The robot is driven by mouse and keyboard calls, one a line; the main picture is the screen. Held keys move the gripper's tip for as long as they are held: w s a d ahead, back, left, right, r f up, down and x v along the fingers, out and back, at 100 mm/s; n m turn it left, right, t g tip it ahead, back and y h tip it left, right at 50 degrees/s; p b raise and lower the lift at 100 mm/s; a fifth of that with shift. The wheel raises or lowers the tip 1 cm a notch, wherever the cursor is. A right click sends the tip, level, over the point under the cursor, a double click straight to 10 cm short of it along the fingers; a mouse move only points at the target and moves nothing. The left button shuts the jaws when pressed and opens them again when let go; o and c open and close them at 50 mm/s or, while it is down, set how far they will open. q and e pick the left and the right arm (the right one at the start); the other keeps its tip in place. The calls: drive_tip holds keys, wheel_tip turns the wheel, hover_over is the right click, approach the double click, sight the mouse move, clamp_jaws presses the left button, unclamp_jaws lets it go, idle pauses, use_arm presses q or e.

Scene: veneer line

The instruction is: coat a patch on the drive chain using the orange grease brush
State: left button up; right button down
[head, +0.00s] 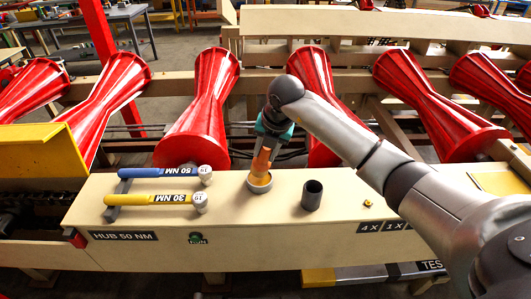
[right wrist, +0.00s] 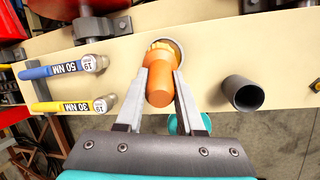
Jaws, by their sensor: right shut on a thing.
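The orange grease brush (head: 262,160) is held in my right gripper (head: 264,150), its lower end at a round, light-rimmed pot (head: 260,187) on the cream beam. In the right wrist view both fingers of my right gripper (right wrist: 164,80) are closed about the orange handle (right wrist: 160,88). The pot's rim (right wrist: 181,50) shows just beyond the brush; the bristles are hidden, and I cannot tell how deep the brush sits. A dark chain, apparently the drive chain (head: 30,197), runs at the far left below a yellow cover. My left gripper is not in view.
A blue 50 NM wrench (head: 158,172) and a yellow 30 NM wrench (head: 160,198) lie left of the pot. A dark open cylinder (head: 312,195) stands to its right. Red rollers (head: 200,110) line the back. The yellow cover (head: 40,150) stands above the chain.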

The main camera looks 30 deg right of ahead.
drive_tip(key=shift+r+p, duration=1.4)
drive_tip(key=shift+r, duration=0.8)
drive_tip(key=shift+f, duration=0.1)
